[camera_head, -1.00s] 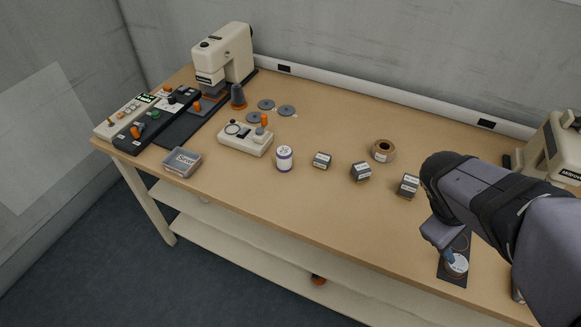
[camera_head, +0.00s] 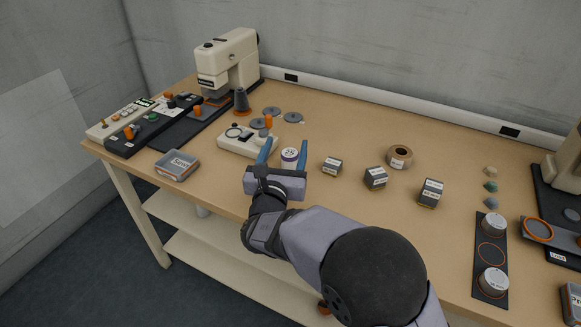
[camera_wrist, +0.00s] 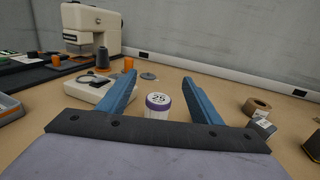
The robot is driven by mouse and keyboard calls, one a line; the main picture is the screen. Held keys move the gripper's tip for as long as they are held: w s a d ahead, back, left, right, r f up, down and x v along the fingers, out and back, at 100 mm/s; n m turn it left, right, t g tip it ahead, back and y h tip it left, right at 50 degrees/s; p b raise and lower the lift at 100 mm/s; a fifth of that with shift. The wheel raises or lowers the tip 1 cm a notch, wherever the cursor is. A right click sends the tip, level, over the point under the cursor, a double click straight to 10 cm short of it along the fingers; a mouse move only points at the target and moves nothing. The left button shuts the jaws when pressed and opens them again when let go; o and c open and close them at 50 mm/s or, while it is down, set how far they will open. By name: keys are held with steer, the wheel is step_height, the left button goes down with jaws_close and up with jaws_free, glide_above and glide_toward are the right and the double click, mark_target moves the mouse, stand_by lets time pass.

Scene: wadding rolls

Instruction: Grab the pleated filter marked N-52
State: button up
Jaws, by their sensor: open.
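No label reading N-52 is legible. A white cylinder with a purple band (camera_head: 289,156) stands upright; in the wrist view the white cylinder (camera_wrist: 158,104) reads 25. My gripper (camera_head: 284,148) is open, its blue fingers on either side of the cylinder in both views. I cannot tell how far they reach around it. The blocks are to the gripper's right.
A tape roll (camera_head: 399,157) lies behind the blocks. A dark strip (camera_head: 491,272) holds two round tins at right.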

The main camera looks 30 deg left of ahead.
mark_target(292, 148)
step_height(292, 148, down, 5)
steer(key=shift+f, duration=0.2)
steer(key=shift+p+x, duration=0.7)
steer(key=shift+x, duration=2.9)
steer(key=shift+d, duration=0.2)
steer(key=c, duration=1.2)
